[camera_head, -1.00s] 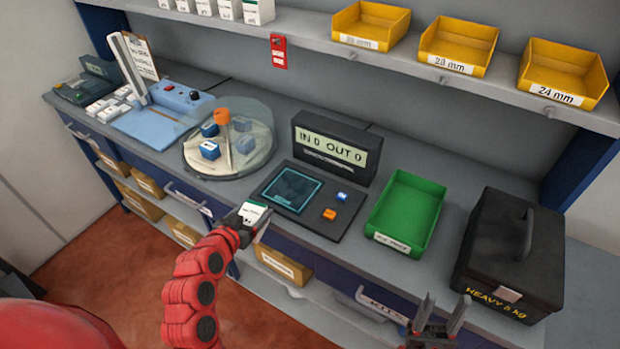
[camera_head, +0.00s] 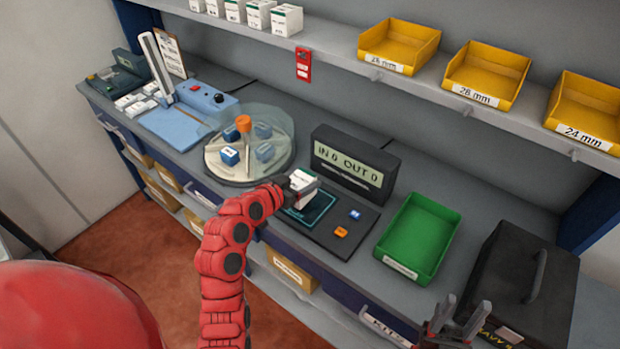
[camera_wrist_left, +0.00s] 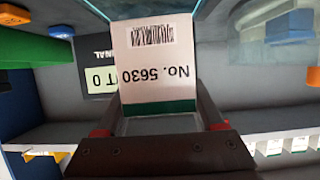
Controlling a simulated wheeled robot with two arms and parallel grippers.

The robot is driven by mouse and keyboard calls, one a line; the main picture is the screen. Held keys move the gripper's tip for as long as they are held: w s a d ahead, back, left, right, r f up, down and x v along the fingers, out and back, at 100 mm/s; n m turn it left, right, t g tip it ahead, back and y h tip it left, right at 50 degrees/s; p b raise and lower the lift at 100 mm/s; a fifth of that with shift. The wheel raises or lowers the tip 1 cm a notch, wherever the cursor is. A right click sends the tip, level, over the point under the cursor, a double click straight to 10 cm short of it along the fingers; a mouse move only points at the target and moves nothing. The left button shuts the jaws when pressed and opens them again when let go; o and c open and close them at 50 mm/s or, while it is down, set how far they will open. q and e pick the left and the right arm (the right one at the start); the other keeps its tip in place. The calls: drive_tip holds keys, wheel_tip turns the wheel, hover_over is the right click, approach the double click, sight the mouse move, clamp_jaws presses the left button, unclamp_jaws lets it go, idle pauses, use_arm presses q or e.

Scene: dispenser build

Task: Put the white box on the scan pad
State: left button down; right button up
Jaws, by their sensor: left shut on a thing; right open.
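The white box (camera_head: 303,187) with a green band is held in my left gripper (camera_head: 297,190), which is shut on it. In the left wrist view the box (camera_wrist_left: 157,60) shows a barcode and the upside-down print "No. 5630". The scan pad (camera_head: 318,212) is a dark square with a teal outline on a black unit. The box is over the left back part of the pad; I cannot tell whether it touches it. My right gripper (camera_head: 455,318) is open and empty at the front edge, lower right.
A display (camera_head: 350,164) reading "IN 0 OUT 0" stands behind the pad. A blue button (camera_head: 355,214) and an orange button (camera_head: 341,232) are to its right. A green tray (camera_head: 418,238) stands further right, a round dispenser (camera_head: 250,145) to the left.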

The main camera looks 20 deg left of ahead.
use_arm(q)
drive_tip(key=shift+w+d, duration=0.55)
drive_tip(key=shift+w, duration=0.1)
drive_tip(key=shift+w+d+f+p, duration=0.15)
drive_tip(key=shift+w+p, duration=0.1)
drive_tip(key=shift+p, duration=0.3)
wheel_tip(320, 180, down, 2)
drive_tip(key=shift+f+p, duration=0.25)
drive_tip(key=shift+p, duration=0.35)
drive_tip(key=shift+f, duration=0.45)
drive_tip(key=shift+f, duration=0.1)
unclamp_jaws()
